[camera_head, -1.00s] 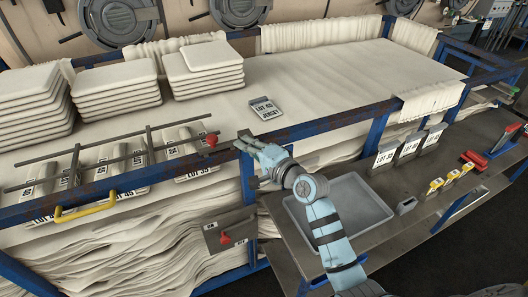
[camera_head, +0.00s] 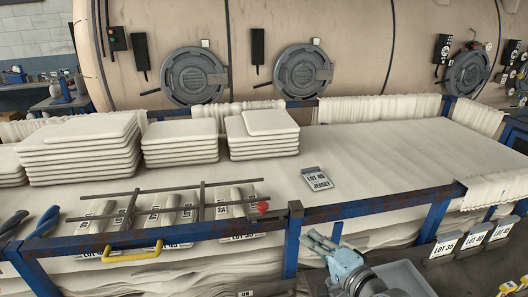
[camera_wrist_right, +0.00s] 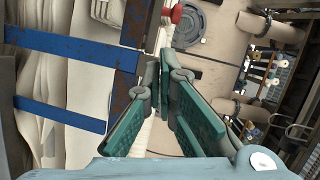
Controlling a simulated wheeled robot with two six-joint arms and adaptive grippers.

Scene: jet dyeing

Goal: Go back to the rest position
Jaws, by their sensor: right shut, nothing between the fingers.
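My right gripper (camera_head: 319,242) is light blue. It is at the lower middle of the head view, just right of the blue post below the rail and the red knob (camera_head: 262,208). In the right wrist view, the two green-padded fingers (camera_wrist_right: 165,72) run close together toward their tips, with nothing held between them. The blue frame (camera_wrist_right: 75,50) is to their left. My left gripper is not in view.
A cloth-covered table (camera_head: 400,150) carries folded cloth stacks (camera_head: 180,140) and a LOT 45 JERSEY card (camera_head: 317,179). A rack (camera_head: 160,190) with a yellow handle (camera_head: 132,254) is at its front. A grey tray (camera_head: 405,277) and lot cards (camera_head: 474,236) are at the right.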

